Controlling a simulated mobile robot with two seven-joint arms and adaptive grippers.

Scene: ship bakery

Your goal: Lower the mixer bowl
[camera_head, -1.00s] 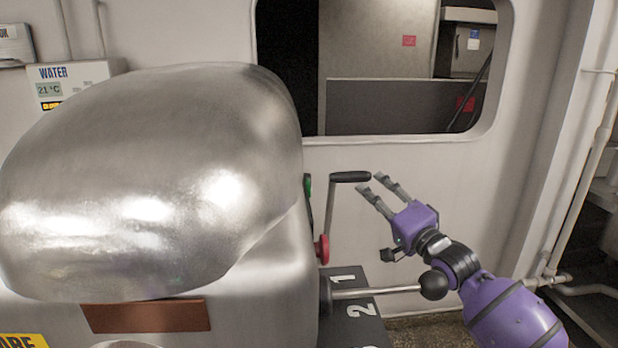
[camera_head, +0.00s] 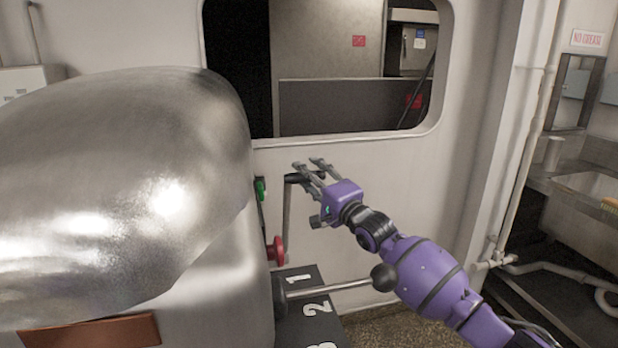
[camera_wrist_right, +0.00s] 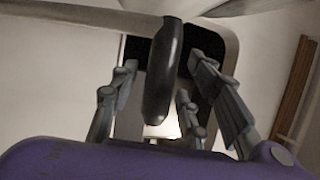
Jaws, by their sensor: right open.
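The crank has a grey arm (camera_head: 286,215) and a black grip (camera_head: 292,179) on the right side of the big metal mixer (camera_head: 120,190). My right gripper (camera_head: 310,165) is at the black grip with its fingers spread. In the right wrist view the black grip (camera_wrist_right: 162,80) stands between the open fingers, and I see no clear closing on it. The mixer bowl is not in view. My left gripper is not in view.
A green button (camera_head: 261,189) and a red knob (camera_head: 276,251) sit on the mixer's side. A lever with a black ball (camera_head: 384,277) sticks out over a numbered plate (camera_head: 300,300), below my right arm. A sink (camera_head: 590,215) stands at the far right.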

